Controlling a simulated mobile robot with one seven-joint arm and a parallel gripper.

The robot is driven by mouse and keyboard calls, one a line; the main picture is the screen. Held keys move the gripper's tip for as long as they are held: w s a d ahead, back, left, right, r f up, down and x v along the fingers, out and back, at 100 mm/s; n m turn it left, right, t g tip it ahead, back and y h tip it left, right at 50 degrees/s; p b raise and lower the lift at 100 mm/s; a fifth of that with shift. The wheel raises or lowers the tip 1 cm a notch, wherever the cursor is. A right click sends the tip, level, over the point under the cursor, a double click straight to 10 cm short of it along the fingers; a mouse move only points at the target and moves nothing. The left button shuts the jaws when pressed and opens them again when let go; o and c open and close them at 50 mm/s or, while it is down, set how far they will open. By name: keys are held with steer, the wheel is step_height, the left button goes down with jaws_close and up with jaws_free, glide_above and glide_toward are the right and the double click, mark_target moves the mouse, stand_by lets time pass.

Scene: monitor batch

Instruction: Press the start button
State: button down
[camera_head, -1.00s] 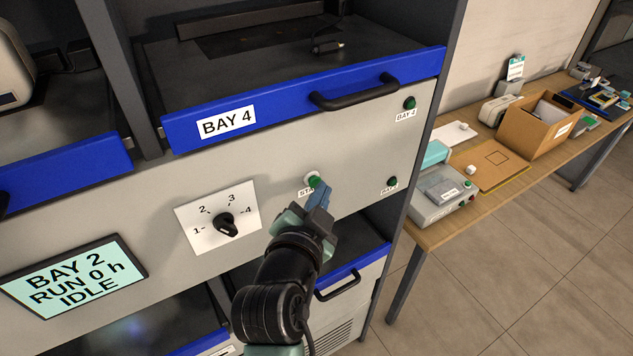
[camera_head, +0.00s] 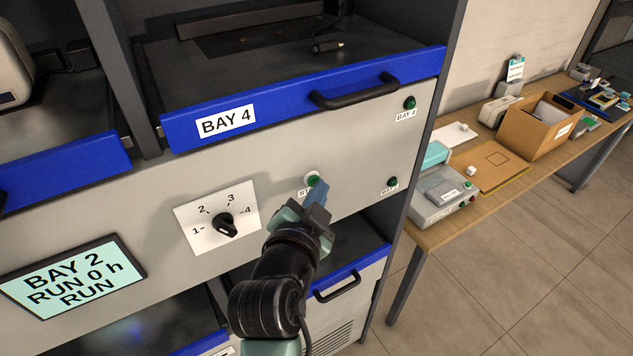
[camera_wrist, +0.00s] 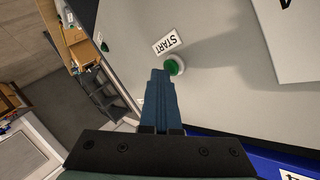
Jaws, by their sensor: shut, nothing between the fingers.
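The green start button (camera_head: 313,180) sits in a white ring on the grey panel, with its label partly hidden behind my gripper in the head view. In the wrist view the start button (camera_wrist: 173,66) shows beside its START label (camera_wrist: 167,43). My gripper (camera_head: 318,192) is shut and empty, its blue fingertips just below the button. In the wrist view the fingertips (camera_wrist: 160,73) are close to the button's edge; I cannot tell whether they touch it. The display (camera_head: 75,276) reads BAY 2, RUN 0 h, RUN.
A black selector knob (camera_head: 226,226) with numbered positions is left of my gripper. Green lamps (camera_head: 410,103) sit on the panel's right side. The BAY 4 drawer handle (camera_head: 355,94) juts out above. A wooden table (camera_head: 426,236) with boxes and devices stands at the right.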

steer(key=shift+s+d, duration=0.35)
steer(key=shift+s, duration=0.25)
steer(key=shift+s+d+p, duration=0.15)
steer(key=shift+s+d, duration=0.25)
steer(key=shift+s, duration=0.3)
steer(key=shift+s+d+p, duration=0.1)
steer(key=shift+s+d, duration=0.35)
steer(key=shift+s, duration=0.3)
steer(key=shift+s+d+p, duration=0.15)
steer(key=shift+s+d, duration=0.25)
steer(key=shift+s, duration=0.3)
